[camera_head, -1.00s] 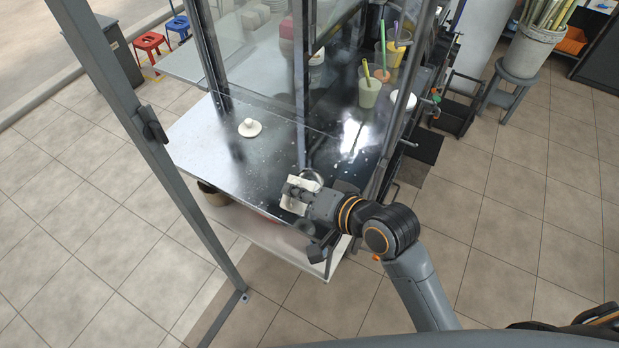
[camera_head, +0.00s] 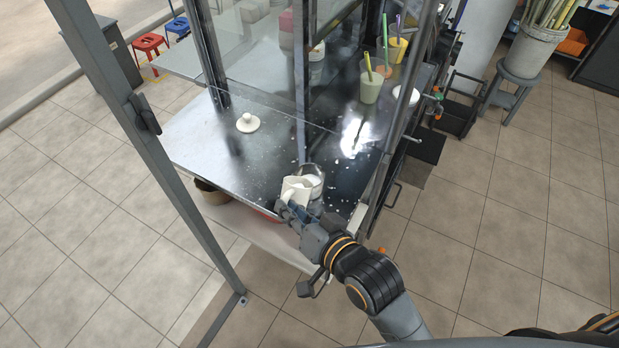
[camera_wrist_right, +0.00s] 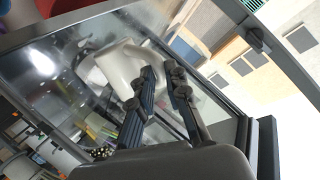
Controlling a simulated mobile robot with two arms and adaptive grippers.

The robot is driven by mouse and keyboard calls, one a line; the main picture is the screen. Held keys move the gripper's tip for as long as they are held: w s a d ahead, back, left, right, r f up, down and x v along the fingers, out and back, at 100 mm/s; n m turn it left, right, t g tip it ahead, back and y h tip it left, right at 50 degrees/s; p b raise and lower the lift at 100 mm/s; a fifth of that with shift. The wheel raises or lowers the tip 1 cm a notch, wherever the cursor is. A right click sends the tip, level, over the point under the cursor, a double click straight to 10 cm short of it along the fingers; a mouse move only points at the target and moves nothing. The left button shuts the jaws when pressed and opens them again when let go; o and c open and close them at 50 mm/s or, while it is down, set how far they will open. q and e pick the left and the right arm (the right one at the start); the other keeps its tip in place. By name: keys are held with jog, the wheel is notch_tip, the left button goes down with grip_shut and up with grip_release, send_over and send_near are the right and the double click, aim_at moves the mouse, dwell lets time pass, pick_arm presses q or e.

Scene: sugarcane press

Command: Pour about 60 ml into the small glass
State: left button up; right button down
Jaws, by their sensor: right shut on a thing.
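A white jug (camera_head: 297,188) is held by its handle in my right gripper (camera_head: 287,204) over the front part of the metal counter (camera_head: 215,150). The small clear glass (camera_head: 315,183) stands just right of the jug, partly behind it, with something whitish showing inside. I cannot tell whether the jug touches the glass or how much is in it. In the right wrist view, the jug (camera_wrist_right: 118,68) is at the tips of my right gripper (camera_wrist_right: 164,78), which is shut on the handle. My left gripper is not in view.
A white knobbed lid (camera_head: 248,122) lies on the counter to the left. Glass panes and metal posts (camera_head: 301,80) stand behind the jug. Cups with straws, among them a pale green one (camera_head: 371,88), stand at the back right. The counter's left part is mostly clear.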

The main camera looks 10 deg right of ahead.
jog(key=s+a+f+n+t+b, duration=0.2)
jog(key=s+f+b, duration=0.1)
jog(key=f+b, duration=0.1)
jog(key=shift+s+a+n+b, duration=0.15)
jog(key=shift+s+n+b, duration=0.2)
jog(key=shift+b, duration=0.2)
jog(key=shift+s, duration=0.1)
dwell(1.4)
jog(key=shift+s+a+f+n+t+y+b, duration=0.1)
jog(key=shift+s+a+f+n+t+b, duration=0.3)
jog(key=shift+b, duration=0.65)
jog(key=shift+s+a+f+n+t+y+b, duration=0.1)
jog(key=shift+s+f+n+t+b, duration=0.3)
jog(key=shift+f+b, duration=0.5)
jog(key=shift+s+a+f+n+t+y+b, duration=0.1)
jog(key=shift+s+a+f+n+t+b, duration=0.3)
jog(key=shift+b, duration=0.75)
jog(key=shift+s+d, duration=0.1)
jog(key=shift+d, duration=0.1)
